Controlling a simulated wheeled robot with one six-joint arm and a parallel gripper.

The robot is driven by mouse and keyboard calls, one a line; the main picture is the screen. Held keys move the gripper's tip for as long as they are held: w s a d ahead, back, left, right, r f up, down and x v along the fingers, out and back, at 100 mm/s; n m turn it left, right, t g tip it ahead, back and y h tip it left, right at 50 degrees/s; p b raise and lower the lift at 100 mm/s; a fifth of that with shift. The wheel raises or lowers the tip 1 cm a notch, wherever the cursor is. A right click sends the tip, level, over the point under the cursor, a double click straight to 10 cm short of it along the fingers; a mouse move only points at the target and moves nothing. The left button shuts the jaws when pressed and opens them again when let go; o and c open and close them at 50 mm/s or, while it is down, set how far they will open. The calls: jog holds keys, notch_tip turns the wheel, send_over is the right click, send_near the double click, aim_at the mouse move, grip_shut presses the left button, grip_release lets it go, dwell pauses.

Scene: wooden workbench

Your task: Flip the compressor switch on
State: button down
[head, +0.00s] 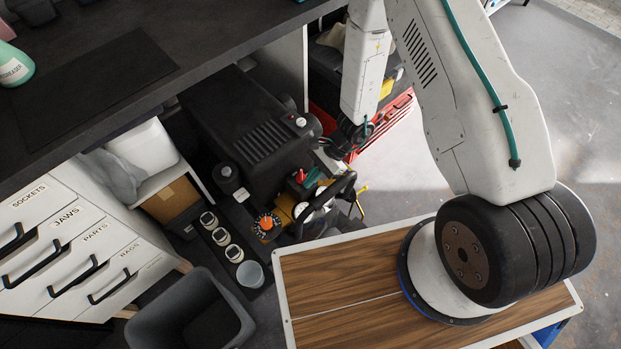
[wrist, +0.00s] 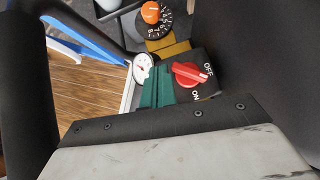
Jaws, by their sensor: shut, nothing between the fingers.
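The compressor (head: 250,135) is a black machine on the low shelf beside the workbench. Its switch is a red rotary knob (wrist: 190,73) on a dark panel marked OFF and ON; it also shows small in the head view (head: 300,175). The knob's pale mark lies at its right end, close to the OFF lettering. My gripper (wrist: 157,80) has teal fingers, shut and empty, just left of the knob in the wrist view. In the head view my gripper (head: 312,179) reaches down beside the switch. I cannot tell whether the fingers touch the knob.
An orange dial (head: 266,222) and a white gauge (wrist: 143,67) sit close to the switch. A black curved handle (head: 335,200) rises near my gripper. A grey bin (head: 190,305) and labelled drawers (head: 60,240) stand to the left. Open floor lies at the right.

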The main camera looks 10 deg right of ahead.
jog(key=shift+w, duration=0.15)
jog(key=shift+w+a, duration=0.15)
jog(key=shift+w, duration=0.7)
jog(key=shift+r, duration=0.1)
jog(key=shift+w+d+r, duration=0.15)
jog(key=shift+d, duration=0.05)
jog(key=d+r, duration=0.4)
jog(key=r, duration=0.1)
jog(key=shift+w+d, duration=0.25)
jog(key=shift+d, duration=0.1)
